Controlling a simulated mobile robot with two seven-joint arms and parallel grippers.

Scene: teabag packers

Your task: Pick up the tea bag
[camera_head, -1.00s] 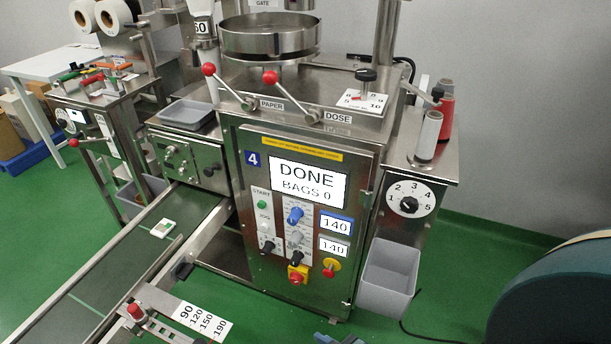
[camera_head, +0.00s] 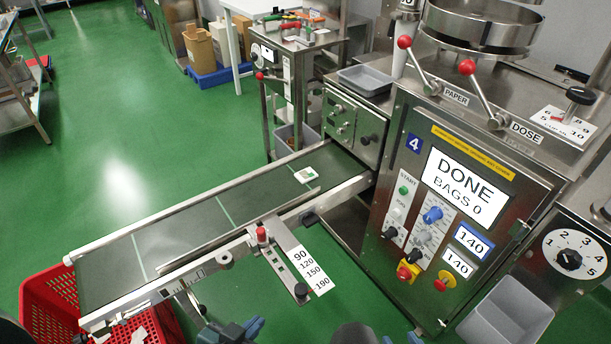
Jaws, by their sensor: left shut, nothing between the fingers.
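The tea bag (camera_head: 306,174), a small white packet with a green mark, lies flat on the dark conveyor belt (camera_head: 190,232) near its machine end. My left gripper (camera_head: 236,329) shows at the bottom edge, low in front of the conveyor and well apart from the tea bag. It is shut and empty. Only a small blue part of what looks like my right gripper (camera_head: 412,339) shows at the bottom edge; its fingers are cut off.
The packing machine (camera_head: 418,150) with a "DONE, BAGS 0" screen stands at right. A red crate (camera_head: 42,300) with white pieces in it stands under the belt's left end. A scale plate and red-knobbed clamp (camera_head: 262,236) stick out in front of the conveyor. Green floor is open at left.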

